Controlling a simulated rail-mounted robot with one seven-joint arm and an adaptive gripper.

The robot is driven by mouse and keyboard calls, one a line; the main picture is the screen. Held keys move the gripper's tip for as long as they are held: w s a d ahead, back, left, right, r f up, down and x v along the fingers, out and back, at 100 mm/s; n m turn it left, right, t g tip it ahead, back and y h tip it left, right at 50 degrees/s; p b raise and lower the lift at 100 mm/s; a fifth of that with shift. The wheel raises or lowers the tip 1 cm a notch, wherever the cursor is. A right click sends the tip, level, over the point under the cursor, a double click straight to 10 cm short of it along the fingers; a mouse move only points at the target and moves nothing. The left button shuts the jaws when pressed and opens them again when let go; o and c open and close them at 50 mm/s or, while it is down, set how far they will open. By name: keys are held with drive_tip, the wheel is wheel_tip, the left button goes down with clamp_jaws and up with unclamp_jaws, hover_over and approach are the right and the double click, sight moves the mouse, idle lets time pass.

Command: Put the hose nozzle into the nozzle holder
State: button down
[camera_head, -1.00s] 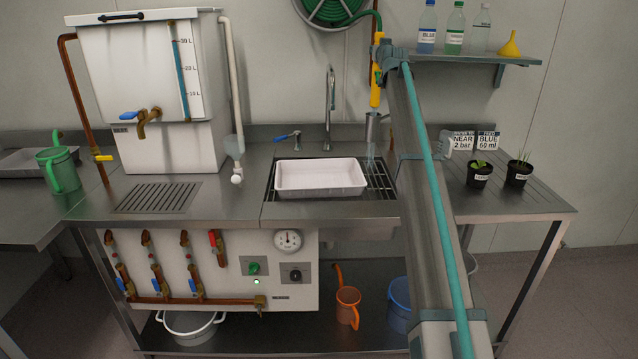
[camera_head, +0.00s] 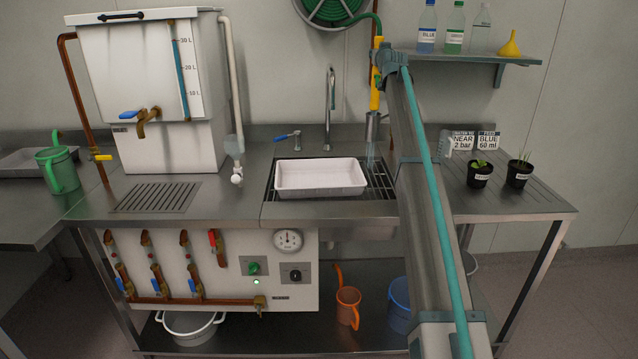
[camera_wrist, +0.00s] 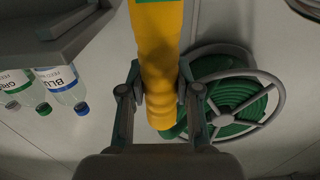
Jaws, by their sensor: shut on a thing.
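The yellow hose nozzle (camera_head: 375,97) is upright near the back wall, to the right of the tap, with the green hose at its upper end. My gripper (camera_head: 380,62) is shut on it. In the wrist view the gripper's two fingers (camera_wrist: 160,85) flank the yellow body of the nozzle (camera_wrist: 157,45). A grey metal cup (camera_head: 372,128), which looks like the nozzle holder, is directly below the nozzle. The nozzle's lower end is at or just above the cup's mouth; I cannot tell whether it is inside. My arm partly hides this area.
A green hose reel (camera_head: 332,8) hangs on the wall above. A shelf (camera_head: 470,58) with bottles and a yellow funnel (camera_head: 510,45) is to the right. The sink holds a white tray (camera_head: 320,190). Two potted plants (camera_head: 480,178) stand at the right of the counter.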

drive_tip(key=shift+f+b, duration=2.1)
drive_tip(key=shift+f, duration=3.3)
idle(0.4)
idle(0.4)
drive_tip(key=c, duration=0.7)
unclamp_jaws()
drive_tip(key=shift+c, duration=0.2)
drive_tip(key=shift+s, duration=0.1)
